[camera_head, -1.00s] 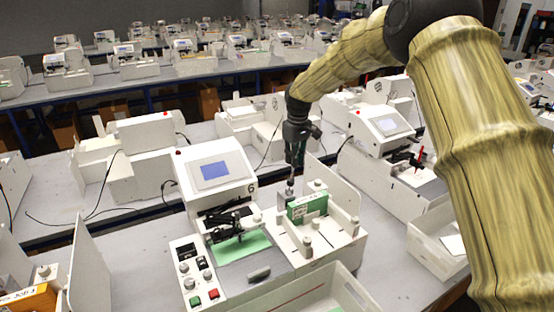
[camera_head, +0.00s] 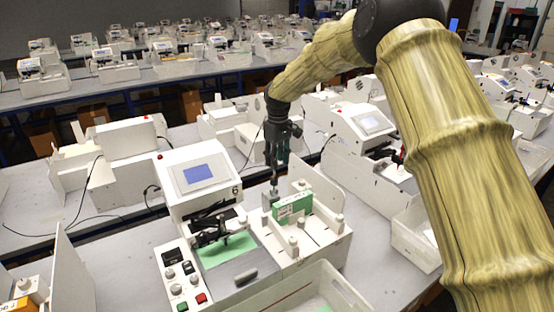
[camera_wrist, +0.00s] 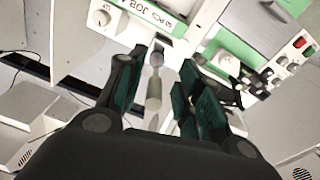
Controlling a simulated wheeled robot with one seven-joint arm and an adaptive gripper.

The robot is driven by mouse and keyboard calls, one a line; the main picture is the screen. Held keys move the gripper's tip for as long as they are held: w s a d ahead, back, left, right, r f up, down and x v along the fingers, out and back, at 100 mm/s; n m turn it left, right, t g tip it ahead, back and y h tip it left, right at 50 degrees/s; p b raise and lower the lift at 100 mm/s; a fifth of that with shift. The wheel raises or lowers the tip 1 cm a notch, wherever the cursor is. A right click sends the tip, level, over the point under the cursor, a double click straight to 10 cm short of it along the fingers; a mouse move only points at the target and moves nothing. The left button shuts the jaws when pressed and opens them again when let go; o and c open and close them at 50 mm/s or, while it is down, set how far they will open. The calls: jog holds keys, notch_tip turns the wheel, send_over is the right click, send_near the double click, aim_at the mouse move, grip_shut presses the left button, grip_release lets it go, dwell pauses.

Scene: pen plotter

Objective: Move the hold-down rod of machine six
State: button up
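Machine six (camera_head: 198,172) is a white plotter with a blue screen and a "6" on its side. Its hold-down rod, a pale slim upright piece (camera_wrist: 153,102), shows between my fingers in the wrist view, with a grey metal part at its far end. In the head view its lower part (camera_head: 274,184) shows below my gripper, beside the green and white box (camera_head: 293,207). My gripper (camera_head: 273,163) points down over it. In the wrist view my gripper (camera_wrist: 157,82) is open, with gaps between the rod and both dark green finger pads.
The pen carriage (camera_head: 212,228) sits over green card left of the box. White knobbed posts (camera_head: 293,246) and a tall white side panel (camera_head: 318,188) stand close by. An open white bin (camera_head: 300,292) is in front. Another machine (camera_head: 368,125) stands behind to the right.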

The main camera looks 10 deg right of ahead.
jog(key=shift+r, duration=0.1)
notch_tip(320, 180, up, 12)
jog(key=shift+s, duration=0.35)
jog(key=shift+d, duration=0.1)
